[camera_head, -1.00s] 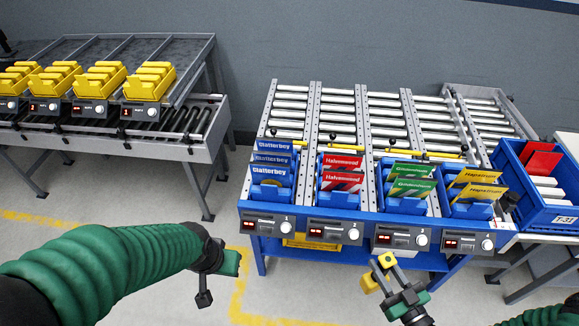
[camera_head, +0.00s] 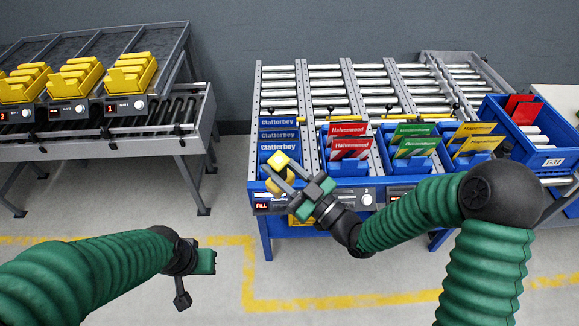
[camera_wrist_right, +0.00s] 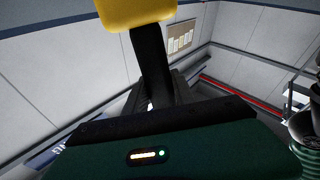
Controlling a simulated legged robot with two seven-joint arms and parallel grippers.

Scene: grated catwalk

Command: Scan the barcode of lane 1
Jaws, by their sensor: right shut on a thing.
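My right gripper (camera_head: 287,176) is shut on a yellow-headed scanner (camera_head: 279,160) with a dark handle, in front of the leftmost lane of the blue rack. In the right wrist view the scanner's yellow head (camera_wrist_right: 135,12) and black handle (camera_wrist_right: 150,65) rise above the green gripper body. Behind it, the leftmost lane holds blue Clatterbey packs (camera_head: 278,136); its front display (camera_head: 263,207) reads FILL. The scanner and gripper cover part of that lane's front, and I see no barcode clearly. My left gripper (camera_head: 203,262) hangs over the floor; its fingers are not clear.
Neighbouring lanes hold red (camera_head: 350,140), green (camera_head: 413,140) and yellow (camera_head: 470,137) packs. A blue tote (camera_head: 540,158) marked T-33 stands at the right. Yellow bins (camera_head: 130,77) sit on a grey roller stand at the left. Floor is clear between the stands.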

